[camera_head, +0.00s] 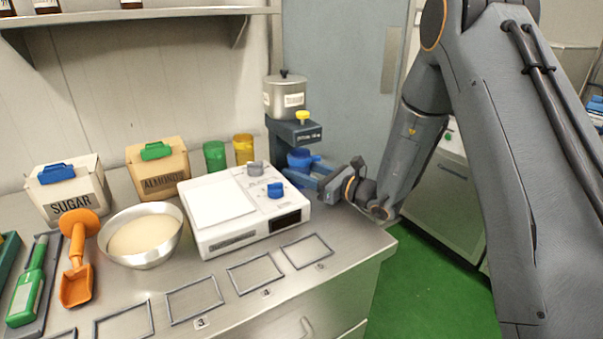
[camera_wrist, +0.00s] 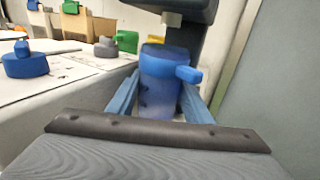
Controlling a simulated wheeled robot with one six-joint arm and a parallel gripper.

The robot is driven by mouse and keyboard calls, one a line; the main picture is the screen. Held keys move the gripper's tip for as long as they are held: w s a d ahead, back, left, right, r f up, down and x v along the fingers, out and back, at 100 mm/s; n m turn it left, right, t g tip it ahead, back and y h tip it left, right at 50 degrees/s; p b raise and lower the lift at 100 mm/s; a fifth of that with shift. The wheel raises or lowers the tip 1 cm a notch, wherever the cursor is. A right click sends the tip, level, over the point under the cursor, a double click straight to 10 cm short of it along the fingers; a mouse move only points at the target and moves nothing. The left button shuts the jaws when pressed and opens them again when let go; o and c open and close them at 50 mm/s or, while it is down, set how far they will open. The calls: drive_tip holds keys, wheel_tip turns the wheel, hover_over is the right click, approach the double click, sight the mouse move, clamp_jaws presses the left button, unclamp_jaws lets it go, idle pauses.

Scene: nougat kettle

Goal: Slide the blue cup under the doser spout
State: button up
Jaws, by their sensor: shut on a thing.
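The blue cup (camera_head: 300,160) stands upright at the doser, just below its dark head; it fills the middle of the wrist view (camera_wrist: 163,72), its handle pointing right. My gripper (camera_head: 309,178) reaches in from the right and is shut on the cup, with one blue finger on each side of it. The doser (camera_head: 294,132) has a metal pot on top and a yellow knob. In the wrist view the doser spout (camera_wrist: 171,18) shows as a small pale block above the cup, near its far side. The cup's base is partly hidden, so its contact below cannot be told.
A white scale-like device (camera_head: 223,208) with blue and grey knobs stands close left of the cup. Green (camera_head: 215,155) and yellow (camera_head: 244,148) cups stand behind it. A metal bowl (camera_head: 142,236) is further left. A grey door panel (camera_head: 340,90) lies behind the doser.

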sight(309, 172)
drive_tip(key=o, duration=1.1)
drive_tip(key=b+v, duration=0.1)
drive_tip(key=v, duration=0.6)
drive_tip(key=shift+s+d, duration=0.15)
drive_tip(key=shift+d, duration=0.15)
